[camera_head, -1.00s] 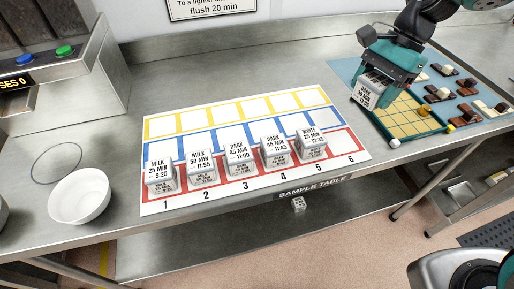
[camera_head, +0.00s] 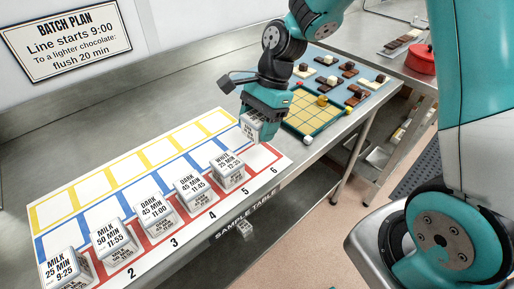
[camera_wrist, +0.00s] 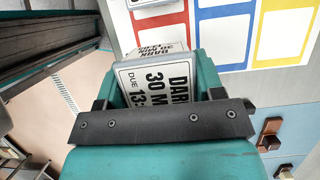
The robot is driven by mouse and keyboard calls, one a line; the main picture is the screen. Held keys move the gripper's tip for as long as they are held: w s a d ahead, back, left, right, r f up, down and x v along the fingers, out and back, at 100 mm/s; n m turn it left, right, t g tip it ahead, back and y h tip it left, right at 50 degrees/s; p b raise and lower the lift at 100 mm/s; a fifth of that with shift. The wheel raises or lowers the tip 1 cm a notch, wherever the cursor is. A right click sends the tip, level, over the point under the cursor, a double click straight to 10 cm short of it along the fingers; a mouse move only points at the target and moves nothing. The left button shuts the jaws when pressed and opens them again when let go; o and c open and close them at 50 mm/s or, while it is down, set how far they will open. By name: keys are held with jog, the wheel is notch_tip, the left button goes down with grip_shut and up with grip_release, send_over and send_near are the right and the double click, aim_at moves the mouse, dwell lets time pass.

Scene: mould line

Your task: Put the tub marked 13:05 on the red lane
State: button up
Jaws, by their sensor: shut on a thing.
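My gripper (camera_head: 263,112) is shut on a white tub (camera_head: 250,127) and holds it at the right end of the sample mat. In the wrist view the tub (camera_wrist: 155,78) shows a label reading DARK, 30 MIN, DUE 13; the last digits are hidden by the gripper. The red lane (camera_head: 262,157) is the front row of the mat, with numbers 1 to 6. Its spot 6 looks empty. Whether the tub touches the mat cannot be told.
Several labelled tubs stand on red spots 1 to 5; the WHITE 12:35 tub (camera_head: 229,172) is nearest. The blue (camera_head: 203,156) and yellow (camera_head: 158,153) lanes look empty. A teal-edged yellow grid tray (camera_head: 312,112) and chocolates lie to the right.

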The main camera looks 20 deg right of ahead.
aim_at(254, 160)
notch_tip(254, 160, down, 7)
jog(key=shift+f, duration=0.15)
dwell(0.4)
jog(key=shift+f, duration=0.2)
jog(key=o, duration=1)
jog(key=shift+r, duration=0.1)
